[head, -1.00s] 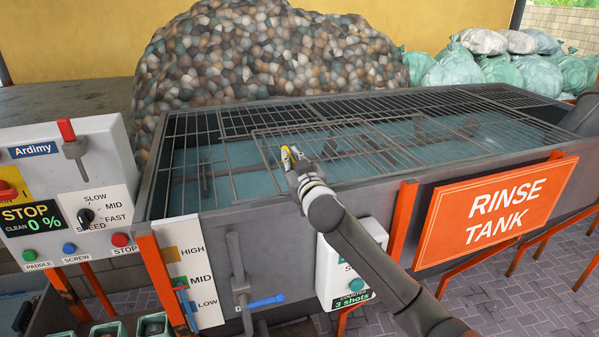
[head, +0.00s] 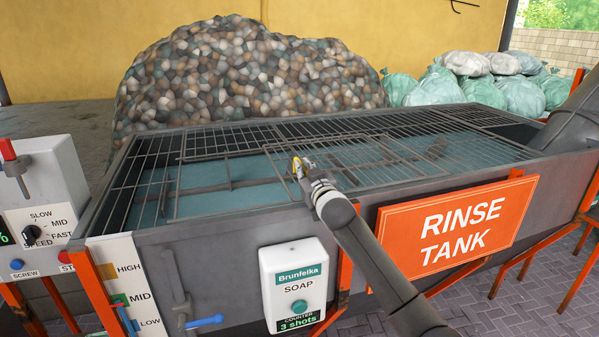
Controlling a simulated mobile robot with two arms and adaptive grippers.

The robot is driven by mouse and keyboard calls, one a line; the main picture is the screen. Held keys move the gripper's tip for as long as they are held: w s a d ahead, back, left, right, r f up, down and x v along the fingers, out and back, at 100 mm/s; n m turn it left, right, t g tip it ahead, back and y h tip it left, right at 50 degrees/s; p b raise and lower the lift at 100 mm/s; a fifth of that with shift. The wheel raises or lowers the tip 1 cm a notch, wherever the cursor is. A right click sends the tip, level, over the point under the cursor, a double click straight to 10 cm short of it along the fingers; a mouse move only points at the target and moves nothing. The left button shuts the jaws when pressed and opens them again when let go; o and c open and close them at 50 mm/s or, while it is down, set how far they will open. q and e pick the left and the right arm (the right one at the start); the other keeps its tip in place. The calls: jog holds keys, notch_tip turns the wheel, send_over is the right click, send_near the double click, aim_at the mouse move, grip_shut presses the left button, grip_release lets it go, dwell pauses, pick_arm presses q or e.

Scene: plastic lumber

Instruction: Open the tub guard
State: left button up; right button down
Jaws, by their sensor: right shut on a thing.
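The tub is a long grey rinse tank (head: 235,232) with blue-green water inside. Dark wire mesh covers much of its top, and a framed mesh panel, the tub guard (head: 383,163), lies across the middle. It looks close to flat, and I cannot tell whether it is raised at all. My right gripper (head: 298,165) reaches in from the lower right over the tank's front wall. It is shut at the panel's left part, with a small yellow piece at its fingertips. The fingers hide just what they grip. My left gripper is not in view.
A lever with a blue handle (head: 203,322) is left of the dispenser. A control box (head: 48,200) stands at left. A mottled heap (head: 240,75) and bags (head: 480,90) lie behind.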

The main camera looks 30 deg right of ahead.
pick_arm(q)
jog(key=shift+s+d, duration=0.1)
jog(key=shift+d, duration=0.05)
pick_arm(e)
jog(key=shift+d+r, duration=0.15)
jog(key=shift+d, duration=0.05)
jog(key=c, duration=1.6)
grip_release()
jog(key=shift+o, duration=0.7)
jog(key=shift+s+a, duration=0.1)
jog(key=shift+s+a+f, duration=0.15)
jog(key=shift+f, duration=0.15)
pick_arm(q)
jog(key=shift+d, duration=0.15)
pick_arm(e)
jog(key=v, duration=1.1)
jog(key=shift+s+r, duration=0.15)
jog(key=shift+s, duration=0.1)
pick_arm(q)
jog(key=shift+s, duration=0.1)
